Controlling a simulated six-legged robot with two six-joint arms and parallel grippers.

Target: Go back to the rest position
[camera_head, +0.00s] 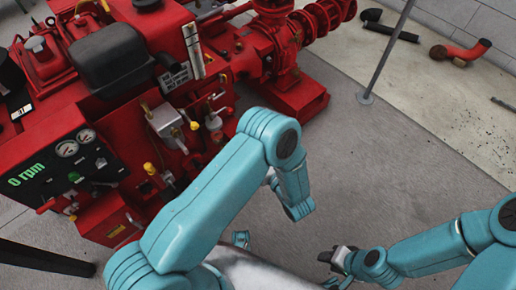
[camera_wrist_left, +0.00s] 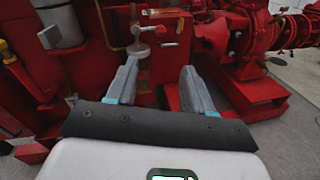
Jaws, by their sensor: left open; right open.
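My left arm comes in from the left in the head view and bends down in front of the red pumpset (camera_head: 120,120). Its gripper is mostly hidden there by the arm. In the left wrist view my left gripper (camera_wrist_left: 160,78) is open and empty, its two grey fingers apart. They point towards the red machine, with a small valve-like fitting (camera_wrist_left: 139,38) beyond them; I see no clear contact. My right gripper (camera_head: 334,260) is open at the lower middle of the head view, over the grey floor, away from the pumpset, with nothing visible in it.
The control panel (camera_head: 62,165) reads "0 rpm" beside gauges at the left. A red pump and pipework (camera_head: 275,50) stand at the back. A thin grey post (camera_head: 385,55) rises from the floor. A red elbow pipe (camera_head: 462,52) lies back right. Floor (camera_head: 390,165) at right is clear.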

